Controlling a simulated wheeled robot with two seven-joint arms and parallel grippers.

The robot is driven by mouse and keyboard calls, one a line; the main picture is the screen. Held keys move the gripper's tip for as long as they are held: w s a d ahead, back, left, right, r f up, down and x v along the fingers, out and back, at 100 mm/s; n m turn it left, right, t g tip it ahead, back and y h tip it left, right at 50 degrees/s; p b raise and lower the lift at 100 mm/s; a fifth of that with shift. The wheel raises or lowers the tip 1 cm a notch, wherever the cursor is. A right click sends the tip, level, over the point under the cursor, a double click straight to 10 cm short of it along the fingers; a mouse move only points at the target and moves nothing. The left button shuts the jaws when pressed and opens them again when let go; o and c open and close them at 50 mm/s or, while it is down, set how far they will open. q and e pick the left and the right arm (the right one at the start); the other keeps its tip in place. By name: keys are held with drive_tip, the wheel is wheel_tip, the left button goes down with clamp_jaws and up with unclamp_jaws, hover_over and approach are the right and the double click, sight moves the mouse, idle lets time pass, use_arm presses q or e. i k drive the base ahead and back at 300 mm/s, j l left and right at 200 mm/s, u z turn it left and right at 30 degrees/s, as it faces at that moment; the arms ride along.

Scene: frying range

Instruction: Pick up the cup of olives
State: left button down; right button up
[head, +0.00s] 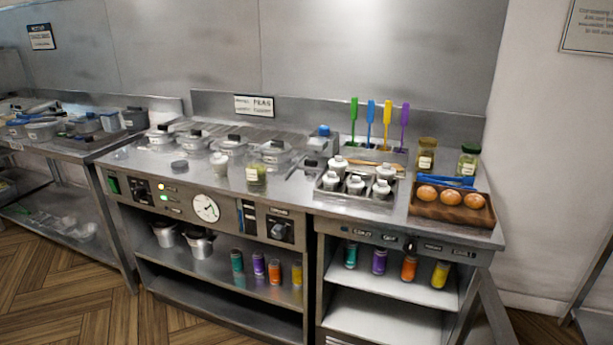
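A small clear cup with green contents (256,176), likely the cup of olives, stands upright near the front edge of the steel counter (310,206). It is too small for me to make out single olives. A white-capped bottle or shaker (219,167) stands to its left, apart from it. A lidded container is close behind it. Neither of my grippers is in view.
A rack of white shakers (343,194) and a wooden tray with three brown, egg-like items (451,214) stand to the right. Two jars (427,153) (468,161) stand behind the tray. Lidded pans (230,146) line the back.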

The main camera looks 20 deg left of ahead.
sight(221, 170)
drive_tip(key=i+j+u, duration=0.5)
drive_tip(key=i+j, duration=0.25)
drive_tip(key=i+j+u, duration=0.3)
drive_tip(key=i, duration=0.15)
drive_tip(key=i+j+u, duration=0.1)
drive_tip(key=i+u, duration=0.15)
drive_tip(key=i, duration=0.15)
drive_tip(key=i+j+z, duration=0.1)
drive_tip(key=j, duration=0.2)
drive_tip(key=j+z, duration=0.1)
drive_tip(key=j, duration=0.2)
drive_tip(key=i, duration=0.05)
